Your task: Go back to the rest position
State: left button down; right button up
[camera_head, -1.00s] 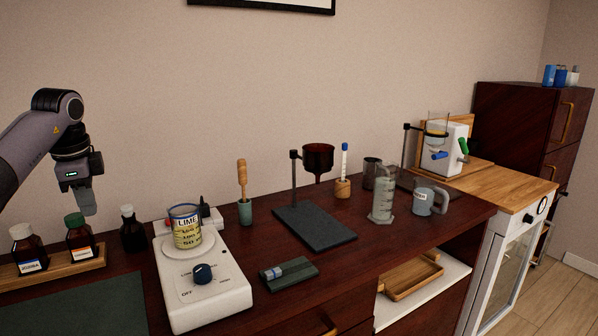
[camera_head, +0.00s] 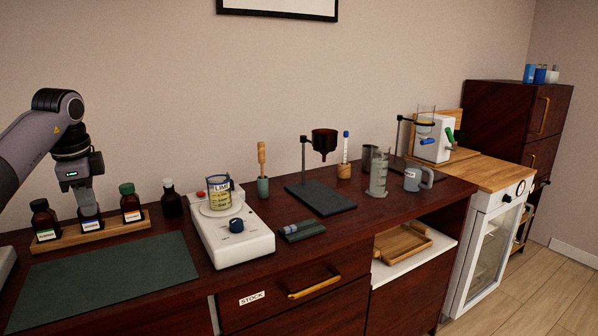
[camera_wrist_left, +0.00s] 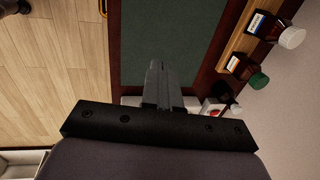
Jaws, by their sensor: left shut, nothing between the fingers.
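My left gripper (camera_head: 86,198) hangs from its grey arm at the left of the head view, pointing down, in front of the middle bottle of the rack. Its fingers are together and empty; they also show shut in the left wrist view (camera_wrist_left: 162,85), over the dark green mat (camera_wrist_left: 175,35). In the head view the mat (camera_head: 115,272) lies on the dark wood counter. My right gripper is in neither view.
Brown bottles stand in a wooden rack (camera_head: 92,239) along the wall. Right of the mat is a white hotplate (camera_head: 236,246) carrying a labelled beaker (camera_head: 219,194). A stand with a brown funnel (camera_head: 325,141) is farther right. Floor (camera_wrist_left: 45,70) is open in front of the counter.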

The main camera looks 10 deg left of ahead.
pick_arm(q)
jog(key=w+d+f+m+t+h, duration=0.1)
jog(key=w+d+f+m+h, duration=0.4)
jog(key=d+f, duration=0.55)
jog(key=s+d+f+m+t+h, duration=0.2)
jog(key=d+f+h, duration=0.15)
jog(key=d, duration=0.55)
jog(key=s+d+f+m+t+h, duration=0.1)
jog(key=s+d+f+h, duration=0.2)
jog(key=d, duration=0.7)
jog(key=s+d+f+m+t+h, duration=0.2)
jog(key=d+h, duration=0.3)
jog(key=d, duration=0.4)
jog(key=s+a+f+n+t+y, duration=0.1)
jog(key=s+a+f+n+y, duration=0.3)
jog(key=s+f+n+y, duration=0.2)
jog(key=s+a+f+n+t+y, duration=0.1)
jog(key=s+a+f+n+y, duration=0.3)
jog(key=s+f+n+y, duration=0.3)
jog(key=s+f+n, duration=0.4)
jog(key=s+f, duration=0.4)
jog(key=s, duration=0.2)
jog(key=shift+s+a+n+t, duration=0.15)
jog(key=shift+s+n+t, duration=0.15)
jog(key=shift+t, duration=0.1)
